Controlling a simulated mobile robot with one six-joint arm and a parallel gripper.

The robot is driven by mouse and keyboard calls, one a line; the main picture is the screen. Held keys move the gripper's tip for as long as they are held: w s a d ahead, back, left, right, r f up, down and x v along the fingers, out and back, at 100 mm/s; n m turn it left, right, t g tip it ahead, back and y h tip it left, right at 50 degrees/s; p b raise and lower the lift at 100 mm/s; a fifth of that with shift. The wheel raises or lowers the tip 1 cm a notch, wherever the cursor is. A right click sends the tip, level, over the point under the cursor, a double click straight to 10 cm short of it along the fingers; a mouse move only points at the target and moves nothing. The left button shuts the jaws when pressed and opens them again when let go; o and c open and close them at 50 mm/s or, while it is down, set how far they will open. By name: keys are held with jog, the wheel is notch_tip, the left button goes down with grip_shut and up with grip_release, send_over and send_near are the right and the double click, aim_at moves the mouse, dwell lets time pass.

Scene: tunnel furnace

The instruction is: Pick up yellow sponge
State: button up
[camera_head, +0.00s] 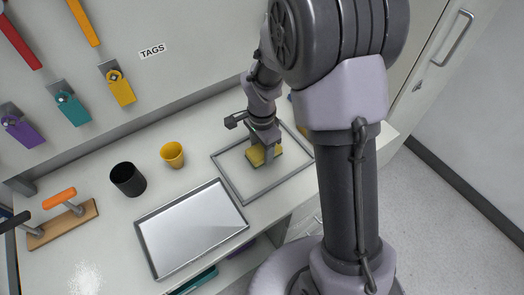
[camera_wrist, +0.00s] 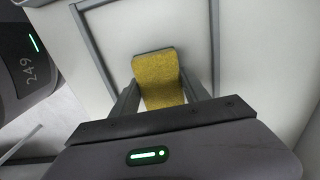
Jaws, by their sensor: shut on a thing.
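The yellow sponge (camera_head: 257,156) is over the grey-framed area at the right end of the counter in the head view. In the wrist view the sponge (camera_wrist: 158,80) is a yellow block with a dark strip at its far edge. My gripper (camera_head: 264,160) is shut on the sponge, with one finger on each side of it in the wrist view (camera_wrist: 160,95). I cannot tell whether the sponge touches the surface below. The arm and gripper hide part of it in the head view.
The grey frame (camera_head: 227,181) surrounds the sponge. A metal tray (camera_head: 190,228), a yellow cup (camera_head: 172,154) and a black cup (camera_head: 127,179) stand to the left. An orange-handled tool (camera_head: 62,220) is further left. Coloured tags (camera_head: 120,87) hang on the wall. Counter between cups and frame is clear.

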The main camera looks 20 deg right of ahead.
notch_tip(320, 180, up, 2)
jog(key=shift+p, duration=0.35)
jog(key=s+d, duration=0.1)
jog(key=s, duration=0.4)
jog(key=s+d+p, duration=0.1)
jog(key=s+d, duration=0.1)
jog(key=s, duration=0.3)
jog(key=s+d, duration=0.2)
jog(key=s, duration=0.3)
jog(key=shift+s+r+p, duration=0.1)
jog(key=shift+r+p, duration=0.25)
jog(key=shift+r, duration=0.05)
